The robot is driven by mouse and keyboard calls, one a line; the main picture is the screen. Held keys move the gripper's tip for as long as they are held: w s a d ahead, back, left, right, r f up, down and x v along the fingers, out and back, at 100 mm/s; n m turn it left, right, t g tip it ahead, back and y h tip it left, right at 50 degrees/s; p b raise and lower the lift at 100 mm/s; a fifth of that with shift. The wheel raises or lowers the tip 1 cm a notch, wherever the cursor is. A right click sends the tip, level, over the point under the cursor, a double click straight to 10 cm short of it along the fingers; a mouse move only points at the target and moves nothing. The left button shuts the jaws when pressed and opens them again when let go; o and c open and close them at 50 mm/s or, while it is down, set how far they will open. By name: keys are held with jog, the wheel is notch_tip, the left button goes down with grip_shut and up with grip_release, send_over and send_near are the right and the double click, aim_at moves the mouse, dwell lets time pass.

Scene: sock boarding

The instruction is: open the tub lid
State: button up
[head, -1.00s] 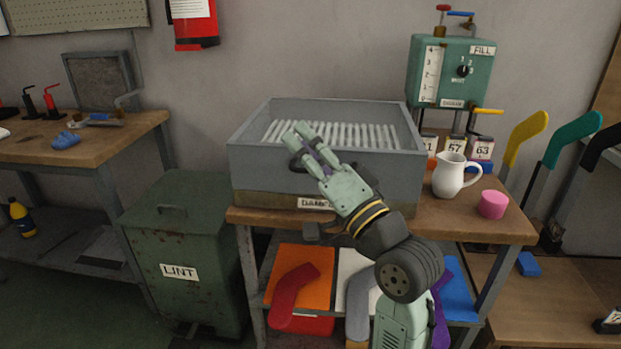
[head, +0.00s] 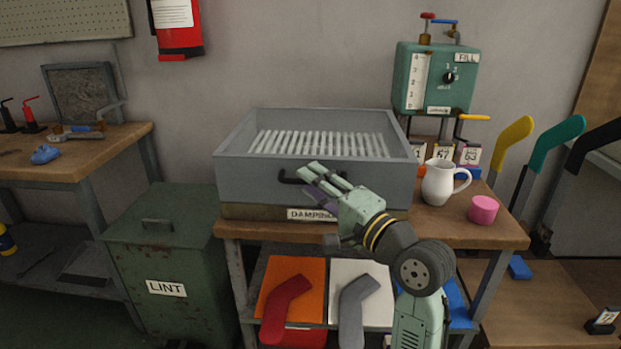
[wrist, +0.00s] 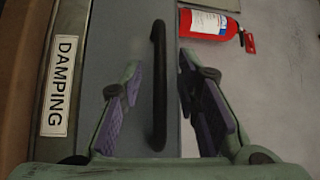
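The grey tub (head: 255,180) with a DAMPING label (head: 311,215) stands on the wooden table. Its top looks open, with rows of pale slats (head: 320,143) inside; I cannot make out a separate lid from its walls. A black bar handle (head: 290,179) is fixed to its front face. My gripper (head: 311,179) is in front of that face, at the handle's right part. In the wrist view my gripper (wrist: 160,65) is open, with one purple-padded finger on each side of the handle (wrist: 158,110). No grip shows.
A white jug (head: 440,183) and a pink cup (head: 483,210) stand right of the tub. The green FILL tank (head: 425,80) is behind them. A green LINT bin (head: 165,255) stands at the left. Boards and sock shapes lie on the shelf below.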

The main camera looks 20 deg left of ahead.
jog(key=shift+w+a, duration=0.3)
jog(key=shift+a, duration=0.3)
jog(key=shift+c, duration=0.5)
grip_shut()
